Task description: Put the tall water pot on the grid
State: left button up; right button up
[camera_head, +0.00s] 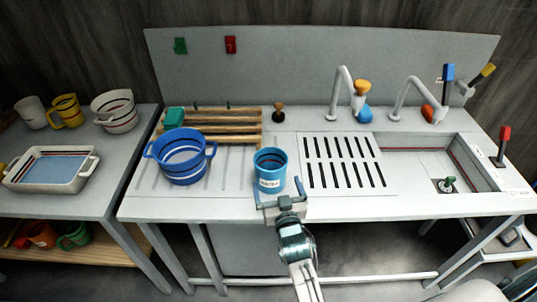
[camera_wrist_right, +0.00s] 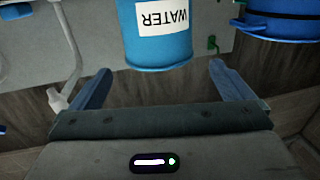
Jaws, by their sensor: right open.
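The tall water pot (camera_head: 270,171) is a blue cylinder with a white label, standing upright on the counter just left of the grid. In the right wrist view the pot (camera_wrist_right: 155,50) appears upside down with the label reading WATER, beyond and between the fingers. My right gripper (camera_head: 281,203) is open and empty at the counter's front edge, close in front of the pot; its two fingers also show in the right wrist view (camera_wrist_right: 155,88). The grid (camera_head: 343,162) is a panel of dark slots in the counter, bare. My left gripper is not in view.
A wide blue pot with handles (camera_head: 182,157) stands left of the water pot. A wooden rack (camera_head: 225,127) with a green sponge (camera_head: 174,117) lies behind. The sink (camera_head: 430,170) and white taps (camera_head: 341,90) are right and behind. A side table (camera_head: 90,190) holds dishes.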

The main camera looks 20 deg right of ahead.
aim_at(274, 174)
jog(key=w+b, duration=0.2)
jog(key=w, duration=0.1)
jog(key=w+b, duration=0.1)
jog(key=w, duration=0.3)
jog(key=shift+w+d+f+b, duration=0.1)
jog(key=shift+d+f+b, duration=0.05)
jog(key=shift+d+b, duration=0.25)
jog(key=shift+w+d+b, duration=0.1)
jog(key=shift+w+b, duration=0.35)
jog(key=shift+w, duration=1.2)
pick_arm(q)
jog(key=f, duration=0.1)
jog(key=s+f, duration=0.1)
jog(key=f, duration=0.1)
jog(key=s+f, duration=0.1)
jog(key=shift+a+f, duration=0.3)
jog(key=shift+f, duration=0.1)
pick_arm(e)
jog(key=c, duration=1.1)
jog(key=shift+c, duration=0.2)
